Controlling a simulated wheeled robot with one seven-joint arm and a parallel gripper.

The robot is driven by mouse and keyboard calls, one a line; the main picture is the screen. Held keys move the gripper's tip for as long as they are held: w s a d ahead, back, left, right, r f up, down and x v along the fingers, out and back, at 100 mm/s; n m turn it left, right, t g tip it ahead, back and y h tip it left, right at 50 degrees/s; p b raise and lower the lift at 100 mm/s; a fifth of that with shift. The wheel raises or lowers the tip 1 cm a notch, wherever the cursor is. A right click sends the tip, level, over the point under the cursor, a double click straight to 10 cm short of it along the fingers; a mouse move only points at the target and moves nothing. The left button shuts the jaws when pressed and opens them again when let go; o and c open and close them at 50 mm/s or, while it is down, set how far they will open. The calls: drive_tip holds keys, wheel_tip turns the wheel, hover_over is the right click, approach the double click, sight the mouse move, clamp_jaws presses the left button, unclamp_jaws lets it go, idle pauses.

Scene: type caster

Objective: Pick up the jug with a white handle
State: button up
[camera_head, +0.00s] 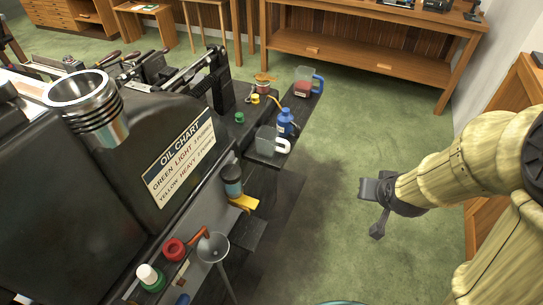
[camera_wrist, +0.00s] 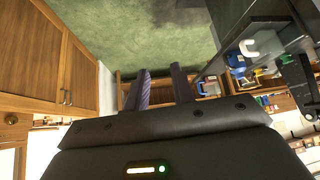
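The jug with a white handle (camera_head: 266,139) stands on a dark shelf at the side of the black machine, in the middle of the head view. Its body is clear grey and its handle faces right. Its white handle also shows at the upper right of the wrist view (camera_wrist: 249,48). My gripper (camera_head: 371,208) is over the green floor, to the right of the jug and well apart from it. In the wrist view my two fingers (camera_wrist: 160,88) are spread with nothing between them.
A blue bottle (camera_head: 286,123) stands right beside the jug. A jug with a blue handle (camera_head: 304,82) stands farther back on the shelf. A grey funnel (camera_head: 213,248) and a dark can (camera_head: 232,181) are nearer. Green floor (camera_head: 365,125) lies open between my arm and the shelf.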

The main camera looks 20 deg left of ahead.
drive_tip(key=w+a+f+n+t+y+b, duration=0.2)
drive_tip(key=a+f+t+y+b, duration=0.2)
drive_tip(key=a+b, duration=0.5)
drive_tip(key=w+a+f+n+t+y+b, duration=0.2)
drive_tip(key=a+f+t+y+b, duration=0.1)
drive_tip(key=a+f+b, duration=0.6)
drive_tip(key=shift+w+a+f+t+y, duration=0.2)
drive_tip(key=shift+w+a+t+y, duration=0.25)
drive_tip(key=shift+a, duration=0.25)
